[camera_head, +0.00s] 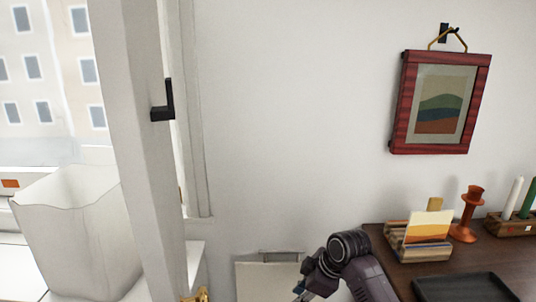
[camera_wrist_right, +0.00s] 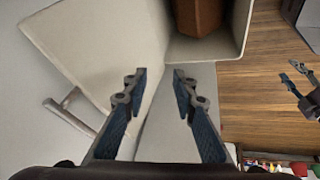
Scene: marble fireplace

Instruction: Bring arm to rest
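My right arm (camera_head: 350,265) rises at the bottom middle of the head view, with its end cut off by the lower edge. My right gripper (camera_wrist_right: 159,75) shows in the right wrist view with its two blue-padded fingers spread apart and nothing between them. Beyond the fingers is a pale open box-like unit (camera_wrist_right: 228,52) with a brown faceted object (camera_wrist_right: 197,15) inside. My left gripper (camera_wrist_right: 291,72) shows at the right edge of that view, over the wooden floor, with its fingers apart and nothing visible between them.
A pale panel with a handle (camera_wrist_right: 62,108) stands close to the right gripper. A brown tabletop (camera_head: 380,240) holds a card holder (camera_head: 415,240), an orange candlestick (camera_head: 467,215) and a dark tray (camera_head: 465,287). A red-framed picture (camera_head: 441,103) hangs above. A white container (camera_head: 78,230) stands at left.

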